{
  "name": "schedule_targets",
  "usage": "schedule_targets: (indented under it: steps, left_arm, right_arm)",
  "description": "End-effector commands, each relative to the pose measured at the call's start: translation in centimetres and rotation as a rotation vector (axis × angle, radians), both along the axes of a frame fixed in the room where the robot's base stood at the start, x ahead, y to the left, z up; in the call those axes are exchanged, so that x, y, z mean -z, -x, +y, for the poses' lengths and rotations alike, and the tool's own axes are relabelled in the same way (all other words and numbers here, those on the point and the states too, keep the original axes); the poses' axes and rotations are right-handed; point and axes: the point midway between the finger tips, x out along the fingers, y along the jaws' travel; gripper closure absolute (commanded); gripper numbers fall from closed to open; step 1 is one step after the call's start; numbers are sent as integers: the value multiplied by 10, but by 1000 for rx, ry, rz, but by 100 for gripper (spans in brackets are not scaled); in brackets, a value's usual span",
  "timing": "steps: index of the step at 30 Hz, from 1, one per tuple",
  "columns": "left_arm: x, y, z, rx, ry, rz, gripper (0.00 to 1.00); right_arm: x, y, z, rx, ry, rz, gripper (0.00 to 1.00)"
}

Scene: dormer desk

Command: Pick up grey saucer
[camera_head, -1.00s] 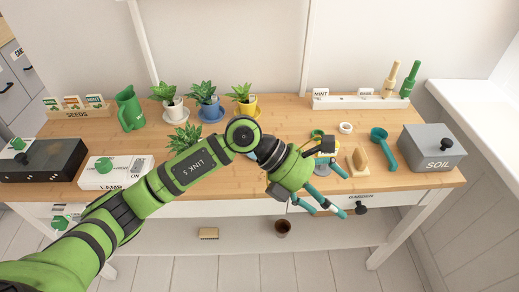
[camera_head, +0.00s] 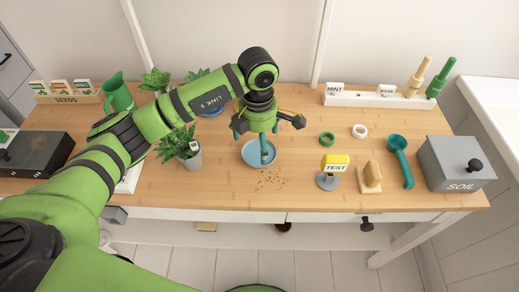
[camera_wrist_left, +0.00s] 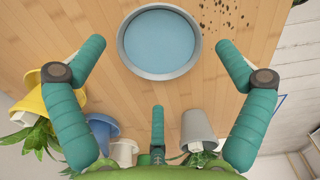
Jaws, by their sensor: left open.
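The grey saucer (camera_head: 250,158) lies flat near the front middle of the desk, with a grey rim and a blue inside. My left gripper (camera_head: 259,137) points down over it with teal fingers spread, and one finger covers part of the saucer. In the left wrist view the saucer (camera_wrist_left: 160,42) shows whole, ahead of the open, empty fingers (camera_wrist_left: 159,66). I cannot tell how high the fingertips are above it. My right gripper is not in view.
A grey potted plant (camera_head: 188,155) stands close left of the saucer. Dark crumbs (camera_head: 271,181) lie just in front. A yellow TEST sign (camera_head: 335,163), green ring (camera_head: 327,139) and wooden piece (camera_head: 369,178) stand to the right. More potted plants stand behind.

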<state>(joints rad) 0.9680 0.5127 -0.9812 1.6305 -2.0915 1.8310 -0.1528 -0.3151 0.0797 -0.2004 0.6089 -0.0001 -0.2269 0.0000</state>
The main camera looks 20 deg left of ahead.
Motion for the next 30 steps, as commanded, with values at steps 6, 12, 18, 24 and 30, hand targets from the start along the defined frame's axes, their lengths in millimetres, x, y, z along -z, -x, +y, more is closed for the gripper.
schedule_targets:
  steps: [6, 12, 18, 24, 30]
  left_arm:
    - [30, 2, -2, 0, 1, 3, 0]
    - [36, 1, -2, 2, 1, 0, 0]
    - [35, 1, -2, 1, 2, 0, 40]
    - [35, 1, -2, 1, 1, 0, 46]
    - [35, 1, -2, 1, 1, 0, 46]
  right_arm:
    - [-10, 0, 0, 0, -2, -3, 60]
    - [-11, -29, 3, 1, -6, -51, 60]
    - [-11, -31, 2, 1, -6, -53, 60]
    - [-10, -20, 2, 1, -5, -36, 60]
    - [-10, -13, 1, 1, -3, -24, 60]
